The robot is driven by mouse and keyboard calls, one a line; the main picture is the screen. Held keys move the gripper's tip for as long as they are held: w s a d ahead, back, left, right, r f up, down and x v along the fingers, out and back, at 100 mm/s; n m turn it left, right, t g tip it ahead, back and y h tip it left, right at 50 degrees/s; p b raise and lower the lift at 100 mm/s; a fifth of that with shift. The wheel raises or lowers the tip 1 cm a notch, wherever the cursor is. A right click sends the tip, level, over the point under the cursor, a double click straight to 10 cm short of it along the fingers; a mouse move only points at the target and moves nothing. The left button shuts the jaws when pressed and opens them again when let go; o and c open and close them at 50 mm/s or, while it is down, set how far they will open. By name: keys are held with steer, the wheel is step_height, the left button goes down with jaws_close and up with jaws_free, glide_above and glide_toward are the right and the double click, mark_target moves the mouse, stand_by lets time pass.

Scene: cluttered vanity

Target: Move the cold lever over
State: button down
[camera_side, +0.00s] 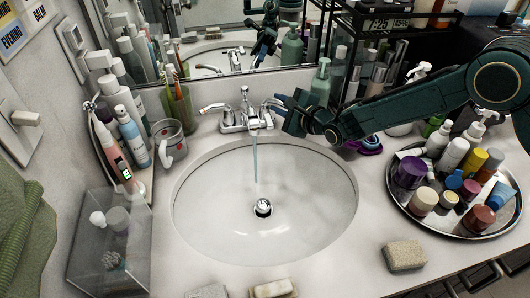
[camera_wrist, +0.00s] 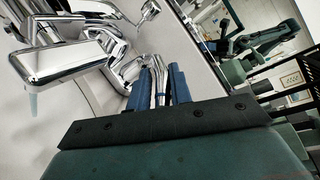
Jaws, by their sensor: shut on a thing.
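The chrome faucet (camera_side: 246,116) stands at the back rim of the sink, and a thin stream of water (camera_side: 256,160) runs from its spout. My gripper (camera_side: 283,104) reaches in from the right and is at the faucet's right-hand lever, the cold lever (camera_side: 267,106). In the wrist view, the two blue fingers of my gripper (camera_wrist: 160,84) are shut on the chrome cold lever (camera_wrist: 158,72), which lies between them. The faucet spout (camera_wrist: 65,58) is at the left there. The left-hand lever (camera_side: 212,107) points outward to the left. My fingers partly hide the cold lever in the side view.
The white sink basin (camera_side: 264,240) is empty below. A green pump bottle (camera_side: 321,82) stands close behind my gripper. A purple item (camera_side: 369,146) lies under my arm.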

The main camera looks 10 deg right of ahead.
steer(key=shift+a+r+m+t+h, duration=0.2)
steer(key=shift+m+t+h, duration=0.2)
steer(key=shift+m+h, duration=0.2)
steer(key=shift+r, duration=0.1)
steer(key=c, duration=1.3)
jaws_free()
steer(key=shift+c, duration=0.2)
steer(key=shift+s, duration=0.15)
steer(key=shift+s+d, duration=0.15)
steer(key=shift+s, duration=0.3)
steer(key=v, duration=1.2)
steer(key=shift+s, duration=0.35)
steer(key=shift+r, duration=0.15)
